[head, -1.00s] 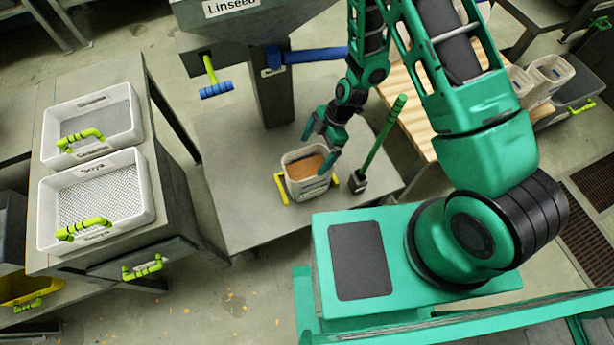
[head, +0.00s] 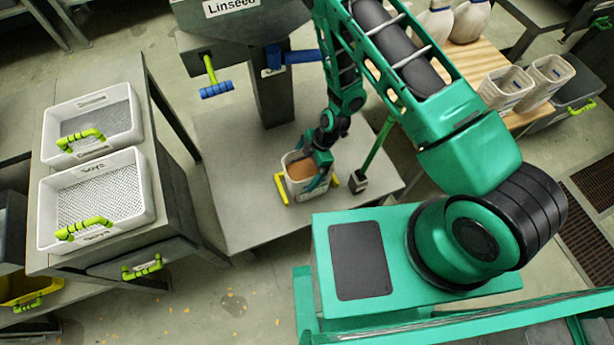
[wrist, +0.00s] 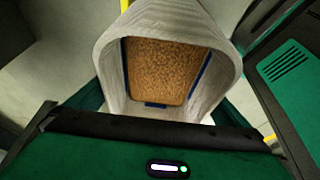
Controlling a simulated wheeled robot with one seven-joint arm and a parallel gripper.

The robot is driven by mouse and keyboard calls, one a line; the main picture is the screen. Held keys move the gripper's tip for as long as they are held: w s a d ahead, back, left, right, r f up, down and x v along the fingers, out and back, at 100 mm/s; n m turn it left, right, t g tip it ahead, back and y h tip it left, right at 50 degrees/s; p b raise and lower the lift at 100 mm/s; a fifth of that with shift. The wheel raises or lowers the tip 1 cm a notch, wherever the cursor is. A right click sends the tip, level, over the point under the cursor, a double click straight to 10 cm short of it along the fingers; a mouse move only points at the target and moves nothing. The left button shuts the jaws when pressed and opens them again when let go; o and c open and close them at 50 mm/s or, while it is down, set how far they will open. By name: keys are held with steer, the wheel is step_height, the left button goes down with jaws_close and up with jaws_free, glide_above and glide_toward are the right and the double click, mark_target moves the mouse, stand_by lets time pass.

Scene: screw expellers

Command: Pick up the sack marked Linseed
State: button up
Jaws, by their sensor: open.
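The open sack (head: 294,185) is off-white with brown seed inside. It stands upright on the grey metal platform (head: 232,190), under the grey hopper labelled Linseed (head: 232,8). Any marking on the sack itself cannot be read here. My gripper (head: 316,173) is open and low at the sack's right side, overlapping its rim in the head view. In the wrist view the sack (wrist: 205,40) fills the upper middle, its mouth and seed facing the camera. My gripper's dark green parts show to its left and right. Contact with the sack cannot be made out.
Yellow brackets (head: 281,189) flank the sack. A green-handled tool (head: 376,150) stands close to its right. A blue-handled lever (head: 216,90) juts from the hopper. Two white sieve trays (head: 95,200) sit on a left cabinet. More sacks (head: 505,87) stand on a wooden surface at right.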

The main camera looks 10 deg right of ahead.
steer(key=shift+a+f, duration=0.1)
steer(key=shift+f, duration=0.15)
steer(key=shift+f, duration=0.25)
stand_by(0.5)
steer(key=c, duration=1.8)
